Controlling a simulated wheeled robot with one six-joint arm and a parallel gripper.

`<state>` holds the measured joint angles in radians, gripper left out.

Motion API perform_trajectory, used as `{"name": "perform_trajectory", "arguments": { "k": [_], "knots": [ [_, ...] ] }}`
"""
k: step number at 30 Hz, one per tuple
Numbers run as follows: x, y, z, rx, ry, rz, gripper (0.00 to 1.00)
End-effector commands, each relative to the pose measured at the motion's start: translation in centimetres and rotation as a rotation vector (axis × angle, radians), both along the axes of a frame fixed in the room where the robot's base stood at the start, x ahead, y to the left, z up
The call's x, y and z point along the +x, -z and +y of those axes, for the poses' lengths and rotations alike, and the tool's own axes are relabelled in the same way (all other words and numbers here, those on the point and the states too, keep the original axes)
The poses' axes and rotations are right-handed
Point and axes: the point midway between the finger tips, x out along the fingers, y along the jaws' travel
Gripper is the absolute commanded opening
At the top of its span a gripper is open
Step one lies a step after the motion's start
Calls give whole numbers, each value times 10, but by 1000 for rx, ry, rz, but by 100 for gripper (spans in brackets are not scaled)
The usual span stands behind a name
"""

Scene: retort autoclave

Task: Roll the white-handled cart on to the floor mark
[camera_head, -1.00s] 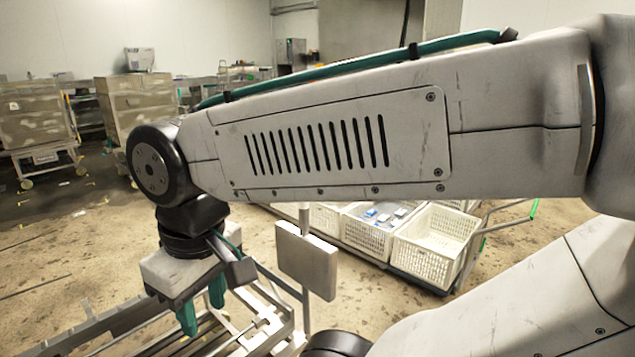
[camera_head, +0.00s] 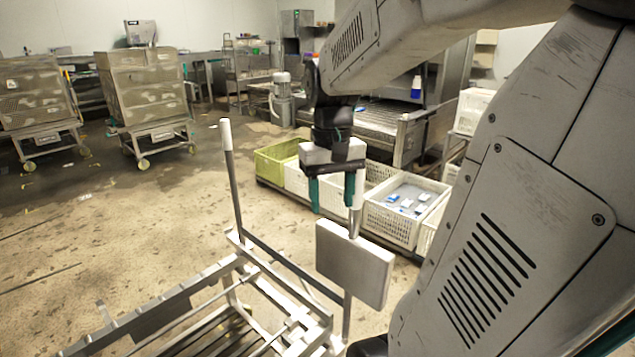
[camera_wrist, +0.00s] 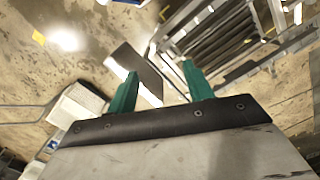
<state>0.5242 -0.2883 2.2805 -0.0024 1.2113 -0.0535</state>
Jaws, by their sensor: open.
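The cart (camera_head: 245,262) stands at the bottom of the head view, a bare metal frame with a slatted bed, cut off by the lower edge. One upright post with a white handle end (camera_head: 226,134) rises at its far left. A second white handle end (camera_head: 357,190) shows at its right, beside my gripper's right finger, above a grey plate (camera_head: 352,264). My gripper (camera_head: 332,200) points down with green fingers apart and nothing between them; I cannot tell whether it touches the handle. The wrist view shows the slatted bed (camera_wrist: 218,38) beyond the fingers. I cannot identify the floor mark.
White crates (camera_head: 396,219) and a yellow-green crate (camera_head: 277,162) stand in a row behind my gripper. Two wheeled carts with perforated boxes (camera_head: 147,90) (camera_head: 38,95) stand at the back left. The stained floor (camera_head: 110,220) between is largely open.

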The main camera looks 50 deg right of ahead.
Motion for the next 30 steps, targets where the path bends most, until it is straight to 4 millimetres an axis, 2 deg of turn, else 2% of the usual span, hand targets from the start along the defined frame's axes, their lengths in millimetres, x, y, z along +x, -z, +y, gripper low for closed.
{"name": "perform_trajectory", "arguments": {
  "k": [1, 3, 6, 10, 14, 25, 30],
  "knots": [
    [11, 2, -33, 9, 55, 11, 51],
    [22, 3, -72, 13, 104, 13, 51],
    [34, 4, -117, 11, 141, 5, 51],
    [50, -1, -152, -4, 141, -18, 51],
    [64, -14, -161, -34, 100, -55, 51],
    [63, 41, -158, -29, 84, -50, 51],
    [63, 58, -158, -30, 84, -53, 51]
  ]
}}
